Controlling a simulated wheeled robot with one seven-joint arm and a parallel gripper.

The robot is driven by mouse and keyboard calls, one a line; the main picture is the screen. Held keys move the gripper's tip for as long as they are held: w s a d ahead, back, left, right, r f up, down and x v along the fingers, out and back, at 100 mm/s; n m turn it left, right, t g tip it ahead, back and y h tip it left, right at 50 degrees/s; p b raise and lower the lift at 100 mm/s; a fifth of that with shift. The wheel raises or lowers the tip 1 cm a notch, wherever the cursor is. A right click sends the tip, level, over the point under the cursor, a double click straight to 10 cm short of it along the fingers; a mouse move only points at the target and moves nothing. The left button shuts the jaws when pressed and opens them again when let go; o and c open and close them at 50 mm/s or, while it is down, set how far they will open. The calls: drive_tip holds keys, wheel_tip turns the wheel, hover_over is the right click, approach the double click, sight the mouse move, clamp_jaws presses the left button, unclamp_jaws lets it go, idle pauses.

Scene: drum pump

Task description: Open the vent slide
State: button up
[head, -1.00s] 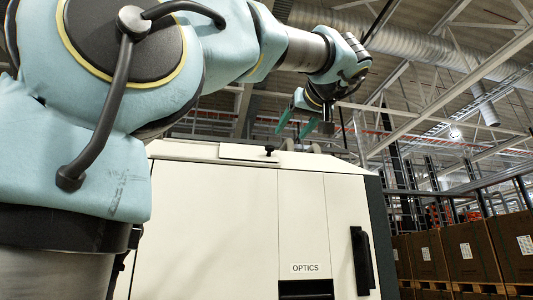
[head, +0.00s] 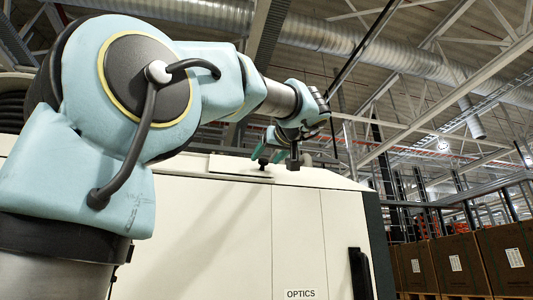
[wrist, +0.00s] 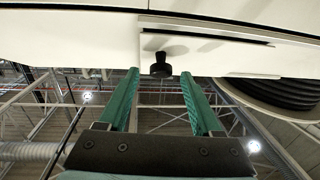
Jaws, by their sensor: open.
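The vent slide (head: 240,168) is a pale flat plate along the top edge of the white cabinet, with a small black knob (head: 262,163) at its right end. In the wrist view the slide (wrist: 205,36) lies across the top, and its knob (wrist: 160,68) appears midway between my fingertips. My gripper (head: 277,155) has green fingers, close to the knob in the head view. It is open and empty, and no finger visibly touches the knob. I cannot tell whether the fingertips reach past the knob. In the wrist view my gripper (wrist: 160,80) has one finger on each side.
The white cabinet (head: 205,230) carries an OPTICS label (head: 300,294) and a black handle (head: 360,272) on its front. Cardboard boxes (head: 455,263) stand on the right. A black ribbed round part (wrist: 275,95) lies at the right in the wrist view.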

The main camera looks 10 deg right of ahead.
drive_tip(key=shift+w+a, duration=0.1)
drive_tip(key=shift+w, duration=0.25)
drive_tip(key=shift+c, duration=0.3)
clamp_jaws()
idle(1.0)
